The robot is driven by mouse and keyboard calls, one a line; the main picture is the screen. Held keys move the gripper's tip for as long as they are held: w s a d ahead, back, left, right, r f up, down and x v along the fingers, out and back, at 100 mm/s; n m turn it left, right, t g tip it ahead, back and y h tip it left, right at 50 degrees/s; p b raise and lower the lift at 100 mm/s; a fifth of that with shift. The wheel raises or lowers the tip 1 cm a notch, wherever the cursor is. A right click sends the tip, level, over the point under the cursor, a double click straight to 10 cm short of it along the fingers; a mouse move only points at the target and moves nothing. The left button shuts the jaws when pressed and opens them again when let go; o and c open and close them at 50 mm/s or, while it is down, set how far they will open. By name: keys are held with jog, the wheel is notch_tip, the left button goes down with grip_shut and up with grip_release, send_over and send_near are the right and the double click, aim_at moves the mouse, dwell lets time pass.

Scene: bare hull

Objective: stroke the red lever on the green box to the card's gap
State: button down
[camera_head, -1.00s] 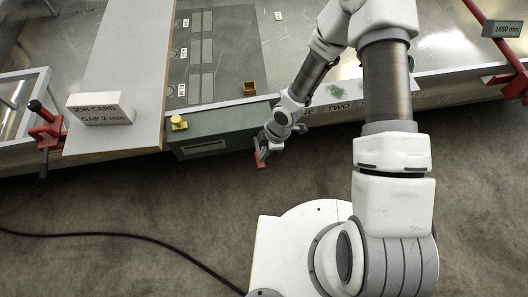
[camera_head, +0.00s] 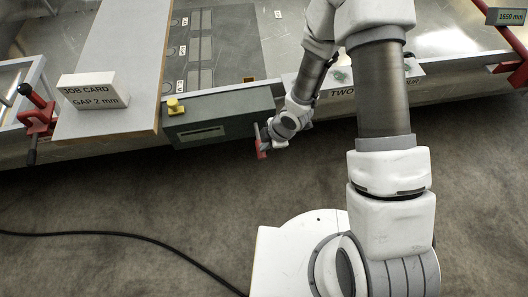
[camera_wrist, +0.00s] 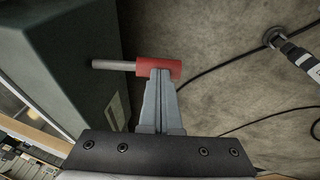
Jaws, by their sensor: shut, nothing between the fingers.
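The job card (camera_head: 94,91), a white block reading "GAP 2 mm", stands on the pale board.
A red clamp (camera_head: 38,116) holds the bench edge at left, and another red frame (camera_head: 515,60) stands at right. A sheet with "TWO" (camera_head: 342,94) lies partly behind my arm. A black cable (camera_head: 120,236) crosses the open floor.

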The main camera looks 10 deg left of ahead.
jog(key=shift+d+f+b, duration=0.1)
jog(key=shift+f+b, duration=1.4)
jog(key=shift+s+f, duration=0.15)
jog(key=p+v, duration=0.9)
jog(key=v, duration=0.8)
jog(key=shift+w+r, duration=0.2)
jog(key=shift+r, duration=0.3)
